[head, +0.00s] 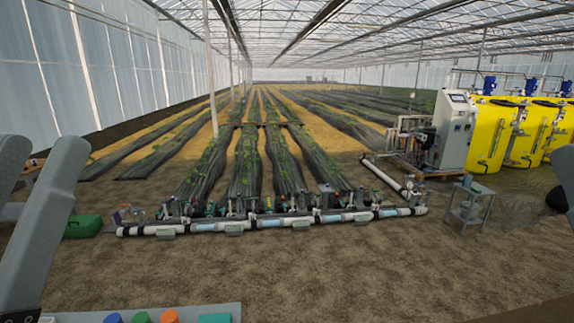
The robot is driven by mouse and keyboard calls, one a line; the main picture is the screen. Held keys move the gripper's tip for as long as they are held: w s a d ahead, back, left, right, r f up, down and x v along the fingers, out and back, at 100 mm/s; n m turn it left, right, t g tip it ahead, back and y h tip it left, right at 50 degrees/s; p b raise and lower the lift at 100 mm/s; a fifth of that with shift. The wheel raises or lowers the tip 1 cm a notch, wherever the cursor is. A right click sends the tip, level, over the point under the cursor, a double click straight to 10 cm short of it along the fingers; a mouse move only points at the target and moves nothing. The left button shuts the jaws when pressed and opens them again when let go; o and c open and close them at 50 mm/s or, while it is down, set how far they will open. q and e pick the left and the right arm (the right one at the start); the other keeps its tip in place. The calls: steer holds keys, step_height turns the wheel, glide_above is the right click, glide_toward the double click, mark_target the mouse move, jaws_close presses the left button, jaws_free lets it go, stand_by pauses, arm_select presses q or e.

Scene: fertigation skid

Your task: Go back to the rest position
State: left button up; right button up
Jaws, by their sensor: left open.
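My left arm comes in at the left edge, a grey link bending down toward the lower left corner. My left gripper (20,316) is open, with only a dark part of it showing at the bottom edge; its fingertips are cut off or hidden. It is beside the left end of a grey tray (75,318), and I see nothing held in it. A piece of my right arm shows at the right edge; its gripper is out of view.
Several coloured caps line the tray. A white manifold pipe (208,227) crosses ahead, before the crop rows. A green box (83,226) stands left; a small cart (468,207), control cabinet (455,130) and yellow tanks (492,135) stand right. Bare soil between is clear.

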arm_select(q)
step_height(320, 180, up, 34)
steer(key=p, duration=3)
steer(key=shift+f+h+p, duration=0.15)
steer(key=shift+h+p, duration=0.15)
steer(key=shift+p, duration=0.05)
arm_select(e)
step_height(320, 180, up, 34)
steer(key=shift+f, duration=0.15)
